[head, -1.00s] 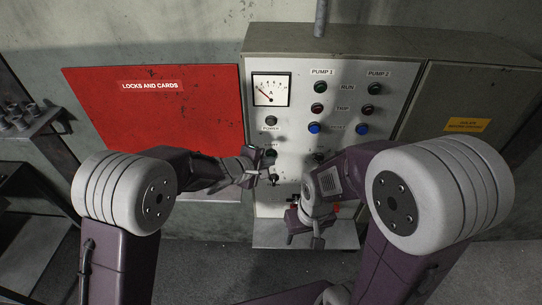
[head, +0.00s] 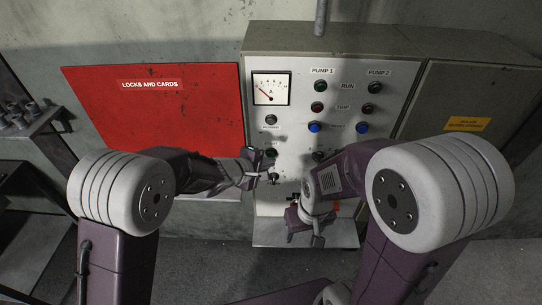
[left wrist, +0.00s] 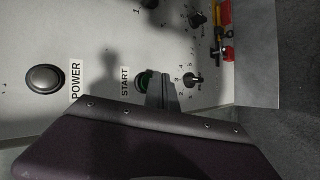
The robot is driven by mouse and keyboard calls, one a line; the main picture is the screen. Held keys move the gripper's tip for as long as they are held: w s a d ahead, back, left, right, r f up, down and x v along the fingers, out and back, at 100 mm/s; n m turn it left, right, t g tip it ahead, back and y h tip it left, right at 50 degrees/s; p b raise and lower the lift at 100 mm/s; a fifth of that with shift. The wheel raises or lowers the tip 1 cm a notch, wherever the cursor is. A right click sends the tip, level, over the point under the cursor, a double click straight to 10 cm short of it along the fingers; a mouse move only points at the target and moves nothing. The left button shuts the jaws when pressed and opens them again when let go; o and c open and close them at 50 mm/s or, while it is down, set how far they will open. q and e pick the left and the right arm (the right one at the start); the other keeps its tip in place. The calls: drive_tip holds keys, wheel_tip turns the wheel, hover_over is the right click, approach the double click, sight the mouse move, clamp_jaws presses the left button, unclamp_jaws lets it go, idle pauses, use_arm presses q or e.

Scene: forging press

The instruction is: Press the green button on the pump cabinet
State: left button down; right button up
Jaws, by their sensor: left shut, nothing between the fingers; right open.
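The pump cabinet (head: 300,140) stands ahead with a light front panel. Its green button (left wrist: 147,81), beside the START label, is partly hidden by my gripper in the left wrist view. In the head view the button (head: 271,153) is small and dark, right at my left fingertips. My left gripper (head: 261,164) is shut and empty; its fingertips (left wrist: 163,92) overlap the button's edge in the left wrist view. I cannot tell whether they touch it. My right gripper (head: 312,234) is open, low in front of the cabinet's lower edge.
A POWER lamp (left wrist: 43,79) and an ammeter (head: 271,89) sit above the button. A black selector knob (left wrist: 194,79) is close below it. Pump lamps and blue buttons (head: 314,127) are to the right. A red LOCKS AND CARDS board (head: 150,105) hangs left.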

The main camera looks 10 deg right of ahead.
use_arm(q)
drive_tip(key=shift+s, duration=0.25)
drive_tip(key=shift+s+a+b, duration=0.25)
drive_tip(key=shift+s, duration=0.55)
drive_tip(key=shift+s+a+b, duration=0.2)
drive_tip(key=shift+s+a, duration=0.05)
drive_tip(key=shift+s, duration=0.55)
drive_tip(key=shift+s+a+b, duration=0.25)
drive_tip(key=shift+s, duration=0.55)
